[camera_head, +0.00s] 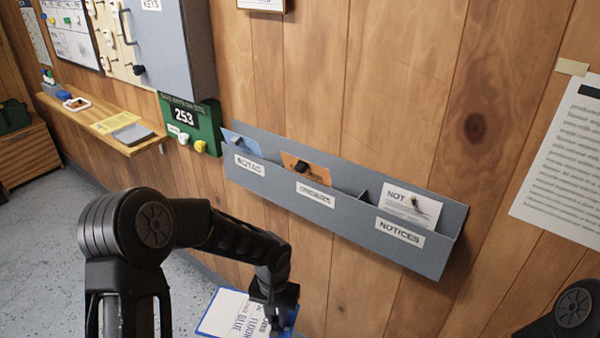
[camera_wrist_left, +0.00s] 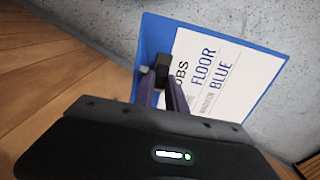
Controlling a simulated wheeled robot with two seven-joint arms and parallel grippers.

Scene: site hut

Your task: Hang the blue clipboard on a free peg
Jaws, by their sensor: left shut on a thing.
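The blue clipboard (camera_head: 226,316) is low in the middle of the head view, with a white sheet that reads "FLOOR" and "BLUE". It also shows in the left wrist view (camera_wrist_left: 225,80), above the speckled grey floor. My left gripper (camera_head: 274,302) is shut on the clipboard's edge near its clip and holds it in front of the wooden wall, below the wall rack. In the wrist view the fingers (camera_wrist_left: 166,78) meet at that edge and hide part of the clip. I cannot pick out a free peg for certain. My right gripper is out of view.
A grey wall rack (camera_head: 345,208) with papers in its slots hangs above the clipboard. A green board (camera_head: 190,122) reading "253" and a grey key cabinet (camera_head: 175,45) are at upper left. A wooden shelf (camera_head: 100,123) juts from the wall. A notice (camera_head: 565,160) hangs at right.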

